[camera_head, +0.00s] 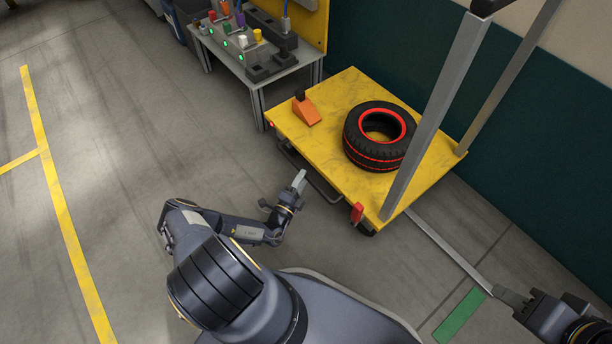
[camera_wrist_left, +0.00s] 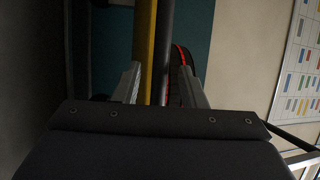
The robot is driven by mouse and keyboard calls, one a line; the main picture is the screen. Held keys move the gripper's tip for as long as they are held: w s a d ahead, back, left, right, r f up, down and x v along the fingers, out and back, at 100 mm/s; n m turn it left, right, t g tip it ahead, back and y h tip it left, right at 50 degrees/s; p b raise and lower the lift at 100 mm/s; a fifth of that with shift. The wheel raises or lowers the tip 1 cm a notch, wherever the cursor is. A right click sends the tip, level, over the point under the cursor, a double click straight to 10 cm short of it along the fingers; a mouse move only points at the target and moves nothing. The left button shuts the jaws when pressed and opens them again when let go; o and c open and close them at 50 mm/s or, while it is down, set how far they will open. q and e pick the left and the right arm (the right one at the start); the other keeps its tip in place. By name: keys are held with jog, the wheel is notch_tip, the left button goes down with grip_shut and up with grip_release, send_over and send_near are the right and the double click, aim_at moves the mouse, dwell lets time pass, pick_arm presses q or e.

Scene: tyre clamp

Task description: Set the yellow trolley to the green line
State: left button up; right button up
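The yellow trolley (camera_head: 345,95) stands right of centre, with a dark rail (camera_head: 322,187) along its near-left side. It carries a black tyre with red rings (camera_head: 361,150) and an orange wedge (camera_head: 307,112). The green line (camera_head: 460,315) is a short floor strip at the lower right, apart from the trolley. My left gripper (camera_head: 298,184) is beside the rail; in the left wrist view its fingers (camera_wrist_left: 160,85) are apart, with a grey bar (camera_wrist_left: 167,45) and a yellow edge (camera_wrist_left: 145,40) in line between them. Contact is unclear. My right gripper (camera_head: 508,298) is right of the green line; its opening is unclear.
A grey workbench (camera_head: 277,66) with small coloured parts stands close behind the trolley's left corner. A dark green wall (camera_head: 540,150) runs along the trolley's far right side. Tall grey posts (camera_head: 435,120) rise from the trolley. The floor left is clear, with yellow lines (camera_head: 65,220).

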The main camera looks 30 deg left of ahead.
pick_arm(q)
jog(key=shift+w+r, duration=0.25)
jog(key=shift+w, duration=0.95)
grip_shut()
